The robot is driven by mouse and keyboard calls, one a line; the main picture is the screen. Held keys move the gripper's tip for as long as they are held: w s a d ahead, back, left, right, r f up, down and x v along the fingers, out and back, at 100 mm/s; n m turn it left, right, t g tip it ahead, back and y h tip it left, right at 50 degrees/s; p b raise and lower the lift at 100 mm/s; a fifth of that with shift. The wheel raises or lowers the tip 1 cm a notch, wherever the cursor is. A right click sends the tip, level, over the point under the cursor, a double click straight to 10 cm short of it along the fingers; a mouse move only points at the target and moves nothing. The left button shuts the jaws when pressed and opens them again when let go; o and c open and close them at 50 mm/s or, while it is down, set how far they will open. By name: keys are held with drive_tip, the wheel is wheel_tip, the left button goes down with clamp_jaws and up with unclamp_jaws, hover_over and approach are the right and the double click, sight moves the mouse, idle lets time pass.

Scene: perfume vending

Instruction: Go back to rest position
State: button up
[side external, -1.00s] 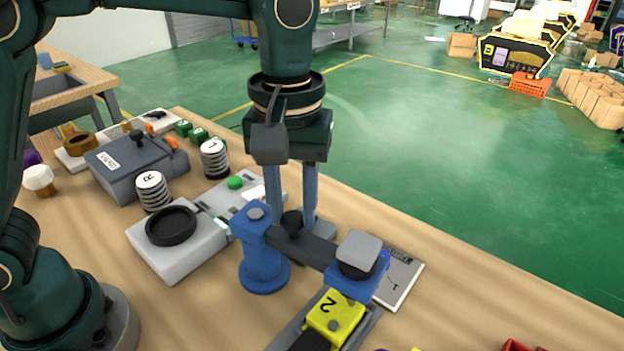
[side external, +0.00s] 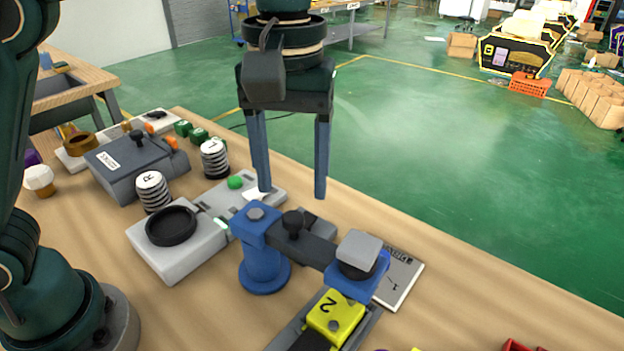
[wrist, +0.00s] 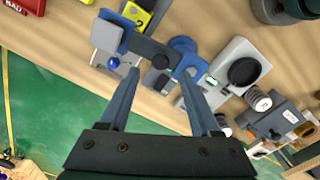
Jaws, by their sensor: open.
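My gripper (side external: 292,194) hangs open and empty above the bench, fingers pointing down, over the back edge of the blue press stand (side external: 264,262). The stand carries a dark horizontal arm (side external: 318,250) with a black knob (side external: 293,222) and a grey-topped blue head (side external: 358,252) at its right end. In the wrist view my gripper (wrist: 162,95) also shows open, with the dark arm and its black knob (wrist: 161,61) seen between and beyond the fingers. The fingertips appear apart from the knob.
A yellow block marked 2 (side external: 335,315) sits in a dark track below the head. A white device with a black ring (side external: 171,226), springs marked R (side external: 152,190) and L (side external: 214,158), and a grey box (side external: 135,165) stand to the left. Open space lies above the bench.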

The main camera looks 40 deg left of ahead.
drive_tip(key=shift+r, duration=0.15)
drive_tip(key=shift+a+r, duration=0.15)
drive_tip(key=s+a+r+t, duration=0.3)
drive_tip(key=s+a+r, duration=0.1)
drive_tip(key=a, duration=0.3)
drive_tip(key=s+a+f+m+t, duration=0.2)
drive_tip(key=s+a+f+m, duration=0.2)
drive_tip(key=f, duration=0.4)
drive_tip(key=shift+s+a+m+t, duration=0.3)
drive_tip(key=shift+s+a+m, duration=0.1)
drive_tip(key=shift+s+m, duration=0.6)
